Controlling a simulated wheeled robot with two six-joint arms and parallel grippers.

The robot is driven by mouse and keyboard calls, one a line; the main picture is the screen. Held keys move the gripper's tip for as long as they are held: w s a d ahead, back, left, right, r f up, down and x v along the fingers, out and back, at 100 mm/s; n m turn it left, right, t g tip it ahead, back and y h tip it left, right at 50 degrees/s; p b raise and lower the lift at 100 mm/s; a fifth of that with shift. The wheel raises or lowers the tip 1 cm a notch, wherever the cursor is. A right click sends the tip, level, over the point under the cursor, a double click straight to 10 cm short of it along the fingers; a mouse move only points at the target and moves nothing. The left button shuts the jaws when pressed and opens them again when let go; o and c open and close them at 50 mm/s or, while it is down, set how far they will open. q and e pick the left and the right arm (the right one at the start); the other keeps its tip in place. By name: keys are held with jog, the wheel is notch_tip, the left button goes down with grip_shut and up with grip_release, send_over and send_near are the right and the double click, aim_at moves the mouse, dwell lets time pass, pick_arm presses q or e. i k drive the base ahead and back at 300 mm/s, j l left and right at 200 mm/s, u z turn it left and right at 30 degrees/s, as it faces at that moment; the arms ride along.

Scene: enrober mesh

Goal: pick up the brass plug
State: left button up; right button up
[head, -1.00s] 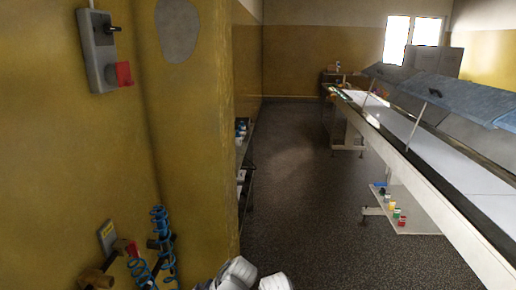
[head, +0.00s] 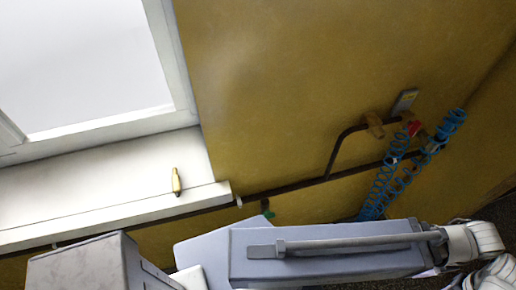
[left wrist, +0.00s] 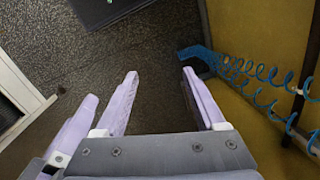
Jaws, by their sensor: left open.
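The brass plug (head: 176,182) is a small gold-coloured piece standing on the white window sill (head: 105,190) in the head view, close to the sill's front edge. Nothing touches it. In the left wrist view my left gripper (left wrist: 160,77) has its pale lavender fingers spread apart, with nothing between them. They point over the dark speckled floor, and the plug does not show in that view. I cannot make out either gripper's fingers in the head view.
A dark pipe (head: 290,188) runs along the yellow wall (head: 290,80) beside the sill. Coiled blue hoses (head: 385,185) hang at the right; a blue coil (left wrist: 250,70) also shows near my left gripper. A dark flat object (left wrist: 100,10) lies beyond the fingers.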

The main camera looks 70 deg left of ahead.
aim_at(175, 178)
jog(key=u, duration=0.45)
jog(key=l+u, duration=0.1)
jog(key=u, duration=1.35)
jog(key=k+u, duration=0.1)
jog(key=u, duration=0.85)
jog(key=k+u, duration=0.1)
jog(key=u, duration=0.35)
jog(key=z, duration=1.85)
jog(key=u, duration=1.9)
